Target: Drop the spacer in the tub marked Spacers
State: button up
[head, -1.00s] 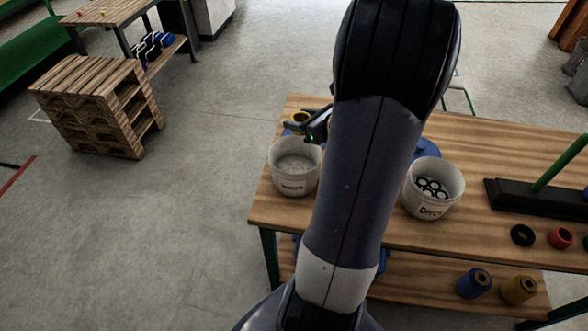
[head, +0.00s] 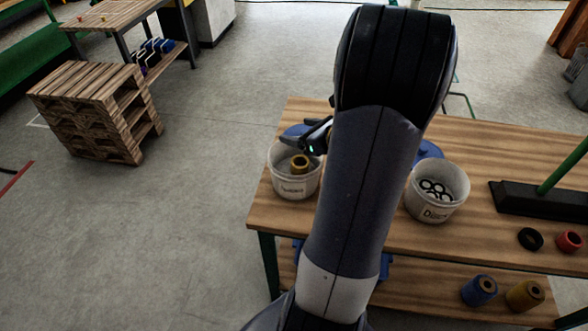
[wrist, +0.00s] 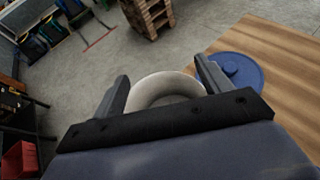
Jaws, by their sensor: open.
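The yellow-brown spacer (head: 300,164) shows inside the mouth of the left white tub (head: 293,187), apart from my gripper. I cannot tell whether it rests on the bottom or is still falling. The tub's label is blurred but looks like Spacers. My gripper (head: 318,134) is open and empty, just above the tub's back right rim, partly hidden behind my arm. In the wrist view the two fingers stand apart, with the pale round tub rim (wrist: 165,88) showing between them. The spacer is not visible in that view.
A second white tub (head: 436,208), labelled like Discs, holds several black rings right of my arm. A blue lid (wrist: 238,72) lies on the wooden bench (head: 480,150). A black base with a green post (head: 550,180) and loose spacers stand at right.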

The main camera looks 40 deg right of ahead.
jog(key=v, duration=1.1)
jog(key=shift+f, duration=0.15)
jog(key=w+a+p, duration=0.1)
jog(key=w+p, duration=0.2)
jog(key=w, duration=0.7)
jog(key=shift+a, duration=0.2)
jog(key=shift+f, duration=0.15)
jog(key=shift+f, duration=0.1)
